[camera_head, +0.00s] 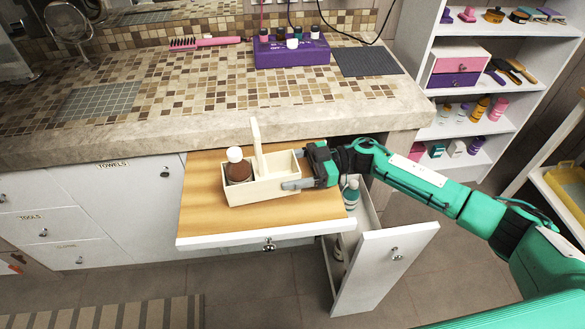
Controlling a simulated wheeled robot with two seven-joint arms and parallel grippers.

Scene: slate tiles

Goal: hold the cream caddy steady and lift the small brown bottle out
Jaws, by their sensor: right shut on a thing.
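The cream caddy (262,195) stands upright on a pulled-out wooden board (205,217) under the counter. It has a tall middle handle. The small brown bottle (238,171) with a white cap stands in its left compartment; its lower part is hidden by the caddy's wall. The right compartment looks empty. My right gripper (297,184) comes in from the right and is shut on the caddy's right end. My left gripper is not in view.
An open narrow drawer (375,270) right of the board holds a teal bottle (351,194) close below my right arm. The counter edge (120,140) overhangs behind the caddy. The board is clear left of the caddy. Shelves (460,125) with small items stand at the right.

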